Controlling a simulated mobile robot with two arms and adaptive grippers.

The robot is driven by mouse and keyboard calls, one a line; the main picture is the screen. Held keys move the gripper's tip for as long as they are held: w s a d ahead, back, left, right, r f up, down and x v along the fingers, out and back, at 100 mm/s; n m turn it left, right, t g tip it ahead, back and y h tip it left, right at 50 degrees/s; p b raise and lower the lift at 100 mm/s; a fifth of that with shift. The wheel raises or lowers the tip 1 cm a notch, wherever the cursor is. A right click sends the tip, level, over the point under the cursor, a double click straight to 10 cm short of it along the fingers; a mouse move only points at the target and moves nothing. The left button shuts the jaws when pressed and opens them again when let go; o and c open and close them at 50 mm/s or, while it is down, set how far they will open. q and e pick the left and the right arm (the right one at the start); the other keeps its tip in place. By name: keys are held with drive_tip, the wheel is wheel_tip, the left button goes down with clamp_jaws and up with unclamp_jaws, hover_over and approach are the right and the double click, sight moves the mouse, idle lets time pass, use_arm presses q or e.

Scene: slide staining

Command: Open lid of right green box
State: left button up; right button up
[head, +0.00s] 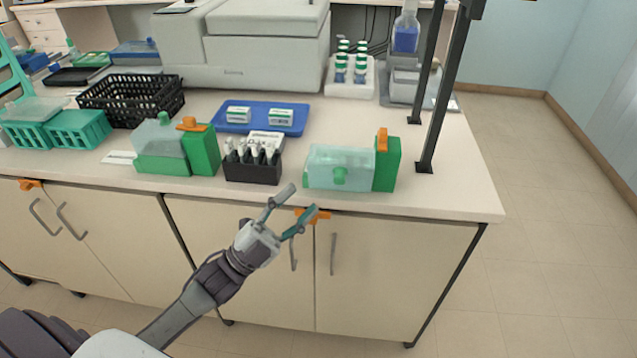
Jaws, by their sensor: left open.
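The right green box (387,165) stands near the front edge of the counter, right of centre. I cannot tell whether the lid sits fully down. My left gripper (292,211) is open and empty. In the picture its fingertips are below and left of this box, in front of the counter edge, apart from the box. My right gripper is not in view.
A similar left green box (205,150) stands left of a black rack (252,172) of bottles. Behind are a blue tray (235,125), a black basket (130,92) and a white machine (240,55). A dark upright post (440,100) rises right of the right box.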

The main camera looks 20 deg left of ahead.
sight(338, 183)
use_arm(q)
drive_tip(key=shift+v, duration=1.2)
drive_tip(key=shift+d, duration=0.1)
